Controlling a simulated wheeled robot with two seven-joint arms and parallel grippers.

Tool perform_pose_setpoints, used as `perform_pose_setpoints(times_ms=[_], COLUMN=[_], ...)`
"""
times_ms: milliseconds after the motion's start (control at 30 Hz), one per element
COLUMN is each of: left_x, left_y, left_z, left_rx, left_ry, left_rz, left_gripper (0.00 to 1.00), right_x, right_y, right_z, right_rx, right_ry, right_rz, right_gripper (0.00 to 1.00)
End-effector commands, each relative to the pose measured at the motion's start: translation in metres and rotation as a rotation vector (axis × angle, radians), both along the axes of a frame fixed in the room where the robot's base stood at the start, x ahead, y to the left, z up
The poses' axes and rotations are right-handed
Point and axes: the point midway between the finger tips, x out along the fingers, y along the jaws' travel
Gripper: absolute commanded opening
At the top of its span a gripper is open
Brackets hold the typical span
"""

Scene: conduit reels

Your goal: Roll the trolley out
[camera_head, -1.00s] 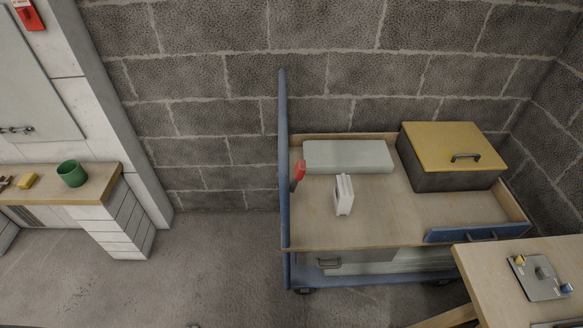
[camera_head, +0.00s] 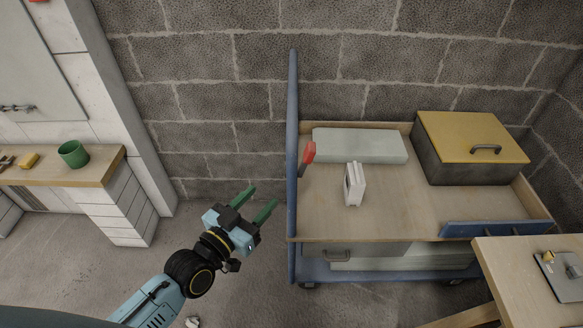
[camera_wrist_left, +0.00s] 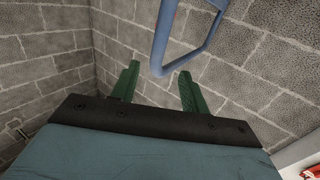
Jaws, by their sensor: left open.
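The trolley (camera_head: 390,222) stands against the block wall, with a wooden deck, a blue frame and a tall blue push handle (camera_head: 292,130) at its left end. It carries a grey-green box, a yellow-lidded case (camera_head: 470,138) and a small white object (camera_head: 354,184). My left gripper (camera_head: 259,199) is open and empty, a short way left of the handle in the head view. In the left wrist view the open fingers (camera_wrist_left: 156,88) point toward the blue handle bar (camera_wrist_left: 187,50), which shows ahead of them and apart. My right gripper is not in view.
A wooden table (camera_head: 530,270) stands close at the trolley's front right corner. A counter (camera_head: 75,170) with a green mug (camera_head: 73,154) stands at the left. The floor (camera_head: 240,290) left of the trolley looks mostly clear. A red-tipped item (camera_head: 308,152) is by the handle.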

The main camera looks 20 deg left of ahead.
Motion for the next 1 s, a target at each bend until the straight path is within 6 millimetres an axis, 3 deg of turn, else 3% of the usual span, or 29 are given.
perform_pose_setpoints(times_ms=[167, 600, 800, 1000], left_x=[0.022, 0.103, 0.121, 0.125], left_y=[-0.007, -0.033, -0.039, -0.04], left_z=[0.002, 0.001, 0.0, 0.001], left_rx=[-0.003, -0.002, -0.001, 0.0], left_ry=[-0.006, -0.004, -0.001, 0.0], left_rz=[0.0, 0.0, 0.0, 0.0], left_gripper=[0.45, 0.45, 0.45, 0.45], right_x=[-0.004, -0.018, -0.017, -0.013], right_y=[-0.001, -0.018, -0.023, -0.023], right_z=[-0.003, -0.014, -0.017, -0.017], right_rx=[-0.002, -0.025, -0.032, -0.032], right_ry=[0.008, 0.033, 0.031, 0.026], right_rz=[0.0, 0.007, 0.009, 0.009], right_gripper=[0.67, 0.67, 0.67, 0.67])
